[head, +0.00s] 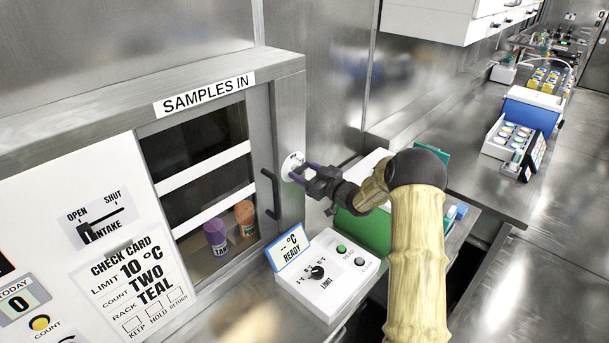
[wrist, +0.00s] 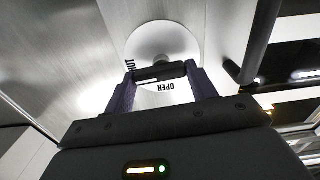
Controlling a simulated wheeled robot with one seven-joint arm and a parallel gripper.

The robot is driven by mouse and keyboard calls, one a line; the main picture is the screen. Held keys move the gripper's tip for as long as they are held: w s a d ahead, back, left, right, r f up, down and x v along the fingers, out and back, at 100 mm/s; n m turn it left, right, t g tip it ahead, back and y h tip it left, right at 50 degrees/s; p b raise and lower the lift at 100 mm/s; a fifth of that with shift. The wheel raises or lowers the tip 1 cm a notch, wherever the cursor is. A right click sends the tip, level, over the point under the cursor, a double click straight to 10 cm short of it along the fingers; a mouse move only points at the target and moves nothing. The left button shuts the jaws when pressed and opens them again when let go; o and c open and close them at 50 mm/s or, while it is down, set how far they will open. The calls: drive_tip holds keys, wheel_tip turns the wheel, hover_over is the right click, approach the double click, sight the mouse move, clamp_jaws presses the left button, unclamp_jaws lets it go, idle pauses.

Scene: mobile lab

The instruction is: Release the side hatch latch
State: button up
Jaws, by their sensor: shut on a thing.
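The side hatch latch shows as a white round plate (head: 291,163) on the metal frame right of the hatch opening. In the wrist view the plate (wrist: 164,40) carries the words SHUT at its left and OPEN at its lower edge. A short dark latch handle (wrist: 160,74) crosses in front of the plate. My gripper (head: 299,174) is at the latch, its two purple-grey fingers on either end of the handle, shut on it. In the head view the fingers hide the handle and part of the plate. I cannot tell exactly which word the handle points at.
A dark vertical bar handle (head: 270,194) stands close left of my gripper. Purple (head: 216,237) and orange (head: 245,218) jars sit behind the SAMPLES IN window.

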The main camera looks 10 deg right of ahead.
drive_tip(key=n+b, duration=0.3)
drive_tip(key=b, duration=0.2)
drive_tip(key=n+b, duration=0.3)
drive_tip(key=b, duration=0.2)
drive_tip(key=n+b, duration=0.3)
drive_tip(key=b, duration=0.2)
drive_tip(key=shift+s+a+f+b, duration=0.15)
drive_tip(key=shift+f+b, duration=0.2)
drive_tip(key=n+b, duration=0.4)
drive_tip(key=b, duration=0.2)
drive_tip(key=shift+n, duration=0.4)
drive_tip(key=n+b, duration=0.3)
drive_tip(key=b, duration=0.1)
drive_tip(key=shift+a+r, duration=0.1)
drive_tip(key=shift+r, duration=0.05)
drive_tip(key=shift+n, duration=0.3)
drive_tip(key=o, duration=1)
drive_tip(key=shift+r, duration=0.1)
drive_tip(key=shift+s, duration=0.1)
